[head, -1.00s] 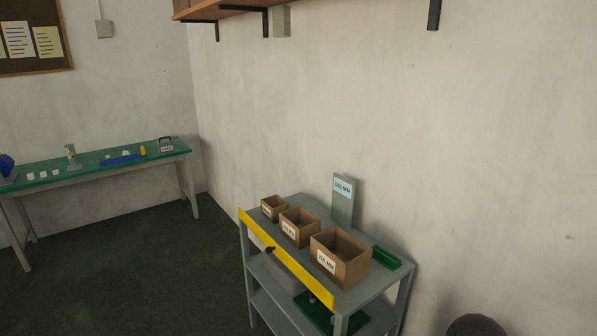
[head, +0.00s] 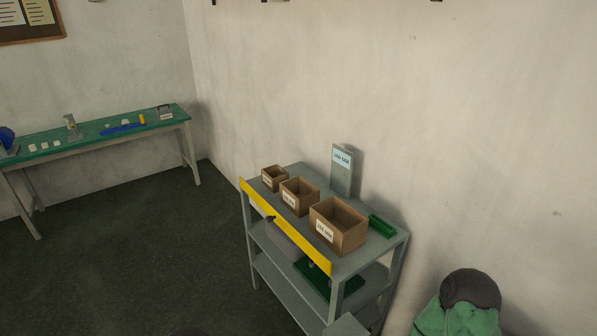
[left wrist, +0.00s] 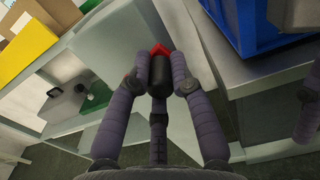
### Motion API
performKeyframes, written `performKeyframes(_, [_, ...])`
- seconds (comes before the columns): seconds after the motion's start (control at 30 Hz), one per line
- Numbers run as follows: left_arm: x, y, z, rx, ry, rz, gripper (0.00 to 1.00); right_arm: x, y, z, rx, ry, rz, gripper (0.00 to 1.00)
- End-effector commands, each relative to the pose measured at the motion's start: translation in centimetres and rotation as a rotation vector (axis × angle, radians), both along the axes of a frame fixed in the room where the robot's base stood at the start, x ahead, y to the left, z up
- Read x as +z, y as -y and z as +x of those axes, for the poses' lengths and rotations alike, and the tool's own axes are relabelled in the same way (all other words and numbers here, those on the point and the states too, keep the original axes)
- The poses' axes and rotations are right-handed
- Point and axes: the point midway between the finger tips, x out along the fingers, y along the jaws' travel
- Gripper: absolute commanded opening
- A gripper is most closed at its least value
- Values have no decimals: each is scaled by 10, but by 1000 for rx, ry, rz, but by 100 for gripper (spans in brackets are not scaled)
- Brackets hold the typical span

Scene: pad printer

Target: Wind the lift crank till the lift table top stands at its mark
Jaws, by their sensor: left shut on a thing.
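A red part (left wrist: 159,49) shows just beyond the grip. The rest of the crank is hidden by the grip and the fingers. A plain grey surface (left wrist: 185,28) lies beyond it; I cannot tell whether it is the lift table top. No height mark can be made out. Neither gripper can be made out in the head view, and my right gripper shows in neither view.
A grey shelf cart (head: 302,172) with a yellow front strip (head: 285,228) holds several cardboard boxes (head: 337,228), a labelled upright plate (head: 342,170) and a green block (head: 382,226). A blue bin (left wrist: 262,25) is close right of my left gripper. A green-topped bench (head: 90,138) stands far left; floor between is clear.

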Motion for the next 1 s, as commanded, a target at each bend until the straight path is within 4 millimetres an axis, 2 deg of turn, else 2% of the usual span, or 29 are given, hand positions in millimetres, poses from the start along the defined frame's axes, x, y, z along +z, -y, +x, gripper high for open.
performKeyframes(0.03, [8,-2,5,6,9,-2,0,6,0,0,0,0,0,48])
performKeyframes(0.47, [9,-4,7,8,8,-1,0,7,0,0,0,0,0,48])
performKeyframes(0.77, [28,-17,25,13,11,0,0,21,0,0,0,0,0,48])
performKeyframes(1.0, [27,-18,26,11,8,1,0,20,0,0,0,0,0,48])
